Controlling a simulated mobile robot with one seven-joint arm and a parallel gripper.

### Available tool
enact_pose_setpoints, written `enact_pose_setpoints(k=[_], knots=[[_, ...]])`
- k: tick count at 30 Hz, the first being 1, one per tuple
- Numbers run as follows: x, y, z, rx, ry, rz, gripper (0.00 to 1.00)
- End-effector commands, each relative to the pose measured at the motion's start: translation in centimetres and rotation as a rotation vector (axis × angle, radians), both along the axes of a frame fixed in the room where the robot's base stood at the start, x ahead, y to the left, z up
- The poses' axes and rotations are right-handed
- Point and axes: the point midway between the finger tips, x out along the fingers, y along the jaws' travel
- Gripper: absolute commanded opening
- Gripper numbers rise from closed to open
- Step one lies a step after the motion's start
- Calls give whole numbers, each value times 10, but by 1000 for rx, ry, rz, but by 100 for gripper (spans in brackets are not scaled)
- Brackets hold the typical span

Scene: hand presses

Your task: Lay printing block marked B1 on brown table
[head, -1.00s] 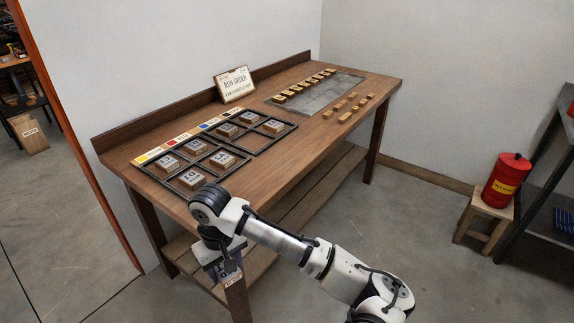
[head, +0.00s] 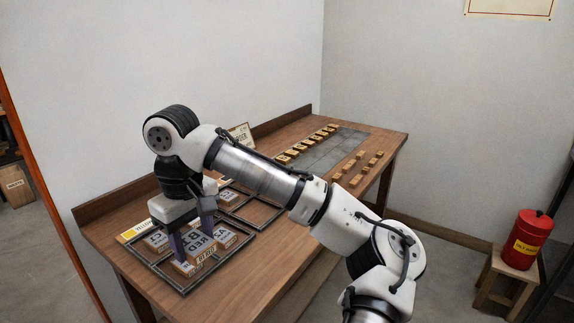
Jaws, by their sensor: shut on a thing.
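A wooden printing block (head: 198,239) with a light face, apparently marked B1 RED, is between the fingers of my gripper (head: 191,236) in the head view. My gripper points down and is shut on it, over the near dark frame. The fingers hide part of the block, and I cannot tell if it touches anything below. The brown table (head: 255,285) runs from the near left to the far right. Its bare wood shows to the right of the frame.
Other blocks lie in the near dark frame (head: 172,286), close around my gripper. A second frame (head: 262,229) is partly behind my arm. Small wooden pieces line a grey slab (head: 335,150) at the far end.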

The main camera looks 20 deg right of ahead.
Motion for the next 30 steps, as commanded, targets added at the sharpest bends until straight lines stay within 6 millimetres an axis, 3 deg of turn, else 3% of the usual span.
enact_pose_setpoints(k=[7, 10, 24, 30], knots=[[0, 0, -2, 0, 0, -1, 26], [0, 0, -13, 3, 3, 0, 26], [-1, -1, -131, -1, 3, -2, 26], [0, 0, -159, 0, 0, -1, 26]])
